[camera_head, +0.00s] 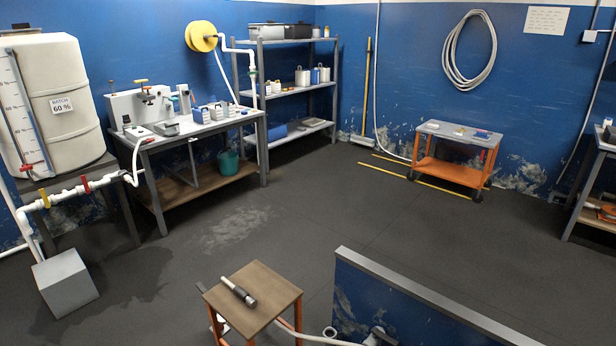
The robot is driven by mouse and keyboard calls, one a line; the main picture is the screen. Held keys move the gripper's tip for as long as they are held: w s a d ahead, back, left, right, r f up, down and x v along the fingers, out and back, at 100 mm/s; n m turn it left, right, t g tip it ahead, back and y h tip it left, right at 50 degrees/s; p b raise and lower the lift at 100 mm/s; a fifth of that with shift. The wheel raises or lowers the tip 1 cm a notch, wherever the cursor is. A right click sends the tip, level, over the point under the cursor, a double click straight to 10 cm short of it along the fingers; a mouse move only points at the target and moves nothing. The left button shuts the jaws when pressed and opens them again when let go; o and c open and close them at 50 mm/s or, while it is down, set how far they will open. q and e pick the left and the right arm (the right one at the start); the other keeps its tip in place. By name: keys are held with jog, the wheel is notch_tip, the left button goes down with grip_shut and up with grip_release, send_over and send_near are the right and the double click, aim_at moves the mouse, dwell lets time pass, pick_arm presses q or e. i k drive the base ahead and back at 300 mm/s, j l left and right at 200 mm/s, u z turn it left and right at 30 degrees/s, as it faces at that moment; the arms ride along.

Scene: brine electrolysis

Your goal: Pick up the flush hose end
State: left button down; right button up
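A black hose end with a silver metal tip (238,292) lies on the wooden top of a small stool (268,284) at the bottom centre. Its metal tip points towards the lower right. A pale hose (312,338) runs from beside the stool to the right along the bottom edge; where it joins the black piece is hidden. Neither of my grippers is in view, and nothing touches the hose end.
A low blue partition with a grey cap (420,299) stands right of the stool, with grey fittings (379,336) near its foot. A grey block (65,283) and white piping (62,196) are at left. Open floor (300,210) lies behind the stool.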

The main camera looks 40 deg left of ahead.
aim_at(239, 291)
jog(key=u, duration=1.7)
